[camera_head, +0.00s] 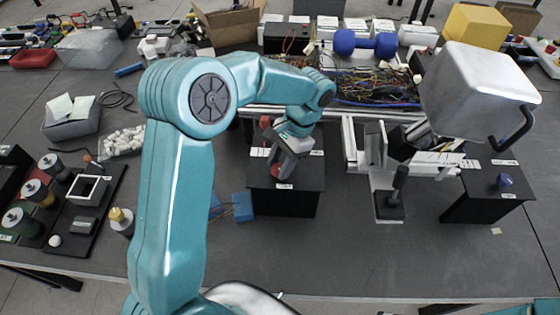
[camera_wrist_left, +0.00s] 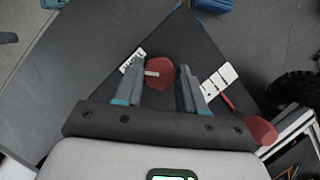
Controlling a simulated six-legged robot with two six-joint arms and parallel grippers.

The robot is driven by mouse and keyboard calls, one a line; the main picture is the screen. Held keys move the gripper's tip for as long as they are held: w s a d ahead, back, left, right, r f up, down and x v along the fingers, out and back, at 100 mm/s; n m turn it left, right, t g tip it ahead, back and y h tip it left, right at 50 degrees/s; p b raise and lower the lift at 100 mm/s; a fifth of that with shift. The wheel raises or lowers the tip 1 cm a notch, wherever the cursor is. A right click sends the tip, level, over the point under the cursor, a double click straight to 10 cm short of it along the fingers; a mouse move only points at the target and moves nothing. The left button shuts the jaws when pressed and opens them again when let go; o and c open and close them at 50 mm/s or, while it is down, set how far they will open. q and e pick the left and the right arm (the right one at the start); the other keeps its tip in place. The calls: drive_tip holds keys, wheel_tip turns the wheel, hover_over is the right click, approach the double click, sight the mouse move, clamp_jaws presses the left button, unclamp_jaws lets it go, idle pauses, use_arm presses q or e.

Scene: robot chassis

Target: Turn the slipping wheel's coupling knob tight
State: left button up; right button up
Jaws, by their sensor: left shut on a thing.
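A red round knob (camera_wrist_left: 158,73) with a pale stripe shows between the fingertips of my left gripper (camera_wrist_left: 162,78) in the left wrist view. The gripper is shut on it. In the head view, my left gripper (camera_head: 283,168) points down over a black box (camera_head: 285,203), and a bit of the red knob (camera_head: 280,172) shows at its fingertips. White marked labels lie on the box top on both sides of the knob. A second red knob (camera_wrist_left: 262,130) on a red rod stands at the lower right in the wrist view.
A similar black box (camera_head: 486,200) with a blue knob (camera_head: 504,181) stands at the right. Wires fill the chassis (camera_head: 370,78) behind. The front table is mostly clear.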

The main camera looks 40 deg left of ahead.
use_arm(q)
drive_tip(key=shift+m, duration=0.6)
drive_tip(key=shift+y, duration=0.3)
drive_tip(key=o, duration=1.1)
drive_tip(key=shift+c, duration=0.2)
drive_tip(key=v, duration=1.6)
drive_tip(key=shift+r, duration=0.25)
drive_tip(key=shift+s, duration=0.1)
drive_tip(key=shift+s, duration=0.1)
